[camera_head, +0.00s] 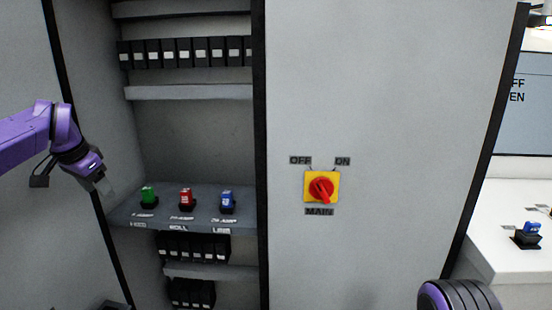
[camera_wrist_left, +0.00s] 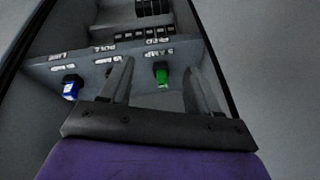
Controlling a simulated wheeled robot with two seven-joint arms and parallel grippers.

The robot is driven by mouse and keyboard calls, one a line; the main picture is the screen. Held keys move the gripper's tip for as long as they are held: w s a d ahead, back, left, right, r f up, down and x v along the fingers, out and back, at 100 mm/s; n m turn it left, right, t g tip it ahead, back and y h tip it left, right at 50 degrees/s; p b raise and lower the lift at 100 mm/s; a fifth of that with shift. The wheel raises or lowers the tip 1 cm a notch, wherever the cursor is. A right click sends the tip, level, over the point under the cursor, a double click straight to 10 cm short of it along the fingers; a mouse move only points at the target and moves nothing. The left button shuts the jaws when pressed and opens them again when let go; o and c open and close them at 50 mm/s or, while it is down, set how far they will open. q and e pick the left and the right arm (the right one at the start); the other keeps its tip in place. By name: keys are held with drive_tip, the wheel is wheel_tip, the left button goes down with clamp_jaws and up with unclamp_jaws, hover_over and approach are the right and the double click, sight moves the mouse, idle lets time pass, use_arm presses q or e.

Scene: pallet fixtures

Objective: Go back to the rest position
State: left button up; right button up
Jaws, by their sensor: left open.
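My left gripper (camera_head: 104,187) is at the left of the head view, beside the open cabinet bay and left of the shelf with the coloured pieces. In the left wrist view its two fingers (camera_wrist_left: 158,64) are spread with nothing held. A green piece (camera_head: 148,196) shows beyond the gap between the fingers, apart from them. A red piece (camera_head: 186,198) and a blue piece (camera_head: 227,201) stand in a row to its right on the shelf. In the wrist view the blue piece (camera_wrist_left: 71,88) is at the left; the red one seems hidden behind a finger. My right gripper is not in view.
A red rotary switch (camera_head: 321,188) on a yellow plate sits on the grey cabinet door (camera_head: 390,100), its handle slanting between the OFF and ON labels. Black modules (camera_head: 185,52) line the upper shelf. A white counter (camera_head: 515,250) with another blue piece (camera_head: 530,230) stands right.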

use_arm(q)
drive_tip(key=s+a+f+m+g+y, duration=0.25)
drive_tip(key=f+m+y, duration=0.55)
drive_tip(key=f+m, duration=0.8)
drive_tip(key=s+d+f+m+t+y+b, duration=0.1)
drive_tip(key=s+d+f+m+t, duration=0.2)
drive_tip(key=f+m, duration=0.85)
drive_tip(key=s+d+f+m+t+y+b, duration=0.1)
drive_tip(key=s+d+f+m+t, duration=0.35)
drive_tip(key=m, duration=1.15)
drive_tip(key=s+d+f+m+g+h+b, duration=0.1)
drive_tip(key=s+d+f+m+h, duration=0.2)
drive_tip(key=s+f+m, duration=0.45)
drive_tip(key=s+d+f+m+g+h, duration=0.1)
drive_tip(key=s+d+f+m+h, duration=0.15)
drive_tip(key=s+f+m, duration=0.45)
drive_tip(key=s+d+f+m+g, duration=0.1)
drive_tip(key=s+f, duration=0.1)
drive_tip(key=s, duration=0.4)
drive_tip(key=s+d+f+m+g+h, duration=0.1)
drive_tip(key=s+f+g, duration=0.1)
drive_tip(key=s, duration=0.4)
drive_tip(key=s+f+m+g+b, duration=0.1)
drive_tip(key=s+f, duration=0.3)
drive_tip(key=s, duration=0.2)
drive_tip(key=shift+d+f, duration=0.15)
drive_tip(key=shift+d, duration=0.25)
